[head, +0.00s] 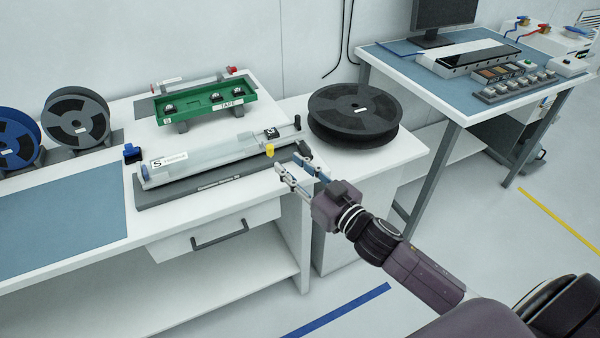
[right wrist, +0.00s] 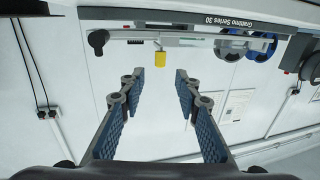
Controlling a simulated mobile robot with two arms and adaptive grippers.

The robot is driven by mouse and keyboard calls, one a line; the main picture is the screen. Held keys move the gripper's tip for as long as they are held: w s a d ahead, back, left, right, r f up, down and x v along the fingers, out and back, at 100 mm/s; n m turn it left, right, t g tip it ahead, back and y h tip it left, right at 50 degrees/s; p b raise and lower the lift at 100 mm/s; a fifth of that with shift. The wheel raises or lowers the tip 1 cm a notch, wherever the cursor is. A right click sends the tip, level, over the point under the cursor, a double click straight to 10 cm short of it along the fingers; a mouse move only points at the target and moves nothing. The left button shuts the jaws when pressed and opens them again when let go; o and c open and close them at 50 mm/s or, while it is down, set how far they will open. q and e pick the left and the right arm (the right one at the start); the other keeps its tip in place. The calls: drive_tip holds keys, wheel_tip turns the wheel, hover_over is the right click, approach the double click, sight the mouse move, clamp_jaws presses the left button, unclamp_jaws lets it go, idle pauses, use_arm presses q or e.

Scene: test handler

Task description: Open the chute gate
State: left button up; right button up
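The chute (head: 215,160) is a long clear channel on a dark base, lying lengthwise near the table's right end. A yellow knob (head: 269,150) sticks out at its front near the right end. The knob also shows in the right wrist view (right wrist: 160,58), just beyond the fingertips. I cannot tell from here how the gate stands. My right gripper (head: 294,164) is open and empty, close in front of the knob. In the right wrist view its two blue-padded fingers (right wrist: 158,76) are apart with the knob framed between them, not touching it. My left gripper is not in view.
A black reel (head: 352,108) lies right of the chute. A green tray (head: 205,103) stands behind it. Blue (head: 14,138) and grey (head: 76,118) reels stand at the left. A blue mat (head: 62,217) covers the left tabletop. A second table (head: 450,108) stands at back right.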

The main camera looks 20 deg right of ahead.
drive_tip(key=shift+v, duration=1.4)
drive_tip(key=d+f+m+g+h, duration=0.1)
drive_tip(key=d+f+g+h, duration=0.15)
drive_tip(key=f, duration=0.75)
drive_tip(key=d+f+g+h, duration=0.1)
drive_tip(key=d+f, duration=0.2)
drive_tip(key=f, duration=0.7)
drive_tip(key=s+d+f+g, duration=0.1)
drive_tip(key=s+f+g, duration=0.1)
drive_tip(key=s+f, duration=0.35)
drive_tip(key=s+d+f+g+h, duration=0.1)
drive_tip(key=s+f, duration=0.2)
drive_tip(key=f, duration=0.6)
drive_tip(key=s+f+g, duration=0.2)
drive_tip(key=s+f, duration=0.2)
drive_tip(key=f, duration=0.3)
drive_tip(key=s+a+f+g, duration=0.2)
drive_tip(key=s+f, duration=0.4)
drive_tip(key=s, duration=0.5)
drive_tip(key=s+a+f+g, duration=0.2)
drive_tip(key=s+f, duration=0.5)
drive_tip(key=s, duration=0.4)
drive_tip(key=s+a+f+g, duration=0.3)
drive_tip(key=s+f, duration=0.4)
drive_tip(key=s, duration=0.5)
drive_tip(key=shift+f+g, duration=0.15)
drive_tip(key=shift+g, duration=0.3)
